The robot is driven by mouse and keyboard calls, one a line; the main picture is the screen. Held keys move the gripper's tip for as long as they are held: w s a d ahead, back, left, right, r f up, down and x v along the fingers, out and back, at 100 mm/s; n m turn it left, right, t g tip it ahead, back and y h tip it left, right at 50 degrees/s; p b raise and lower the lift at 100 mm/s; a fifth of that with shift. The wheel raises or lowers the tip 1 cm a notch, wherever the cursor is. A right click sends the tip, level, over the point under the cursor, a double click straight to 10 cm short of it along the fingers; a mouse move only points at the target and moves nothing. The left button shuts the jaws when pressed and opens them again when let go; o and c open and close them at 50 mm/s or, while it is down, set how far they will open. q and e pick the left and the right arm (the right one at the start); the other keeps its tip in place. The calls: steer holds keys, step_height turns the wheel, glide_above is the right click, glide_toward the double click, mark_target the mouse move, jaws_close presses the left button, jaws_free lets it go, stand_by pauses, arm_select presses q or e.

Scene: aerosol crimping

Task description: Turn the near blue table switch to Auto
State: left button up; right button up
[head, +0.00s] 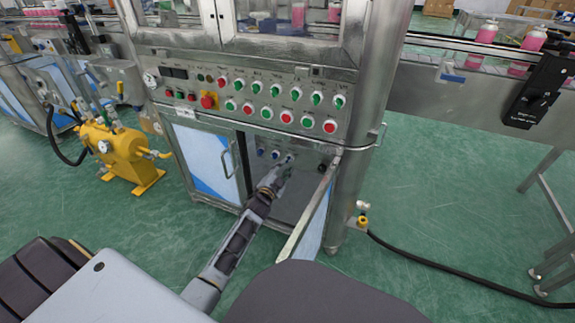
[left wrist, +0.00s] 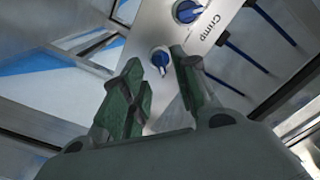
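Inside the open lower cabinet of the machine, a small panel carries blue rotary switches (head: 261,152) in a row. My left gripper (head: 281,170) reaches into the cabinet in front of this panel and partly hides it. In the left wrist view, one blue switch (left wrist: 160,60) shows beyond and between the fingertips of my left gripper (left wrist: 158,78). The fingers are apart with nothing between them. Another blue switch (left wrist: 186,11), beside the label "Crimp", lies above to the right. I cannot read any "table" or "Auto" label. My right gripper is not in view.
An open cabinet door (head: 312,208) stands close to the right of my left arm. A closed door (head: 208,160) with a handle is on the left. Above is a control panel (head: 262,94) with red, green and white controls. A yellow tank (head: 122,158) stands left on the green floor.

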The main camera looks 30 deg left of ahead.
mark_target(289, 160)
arm_select(q)
steer(key=shift+w+a+b, duration=0.15)
steer(key=shift+w+b, duration=0.55)
steer(key=shift+w, duration=1.45)
steer(key=shift+c, duration=0.2)
jaws_close()
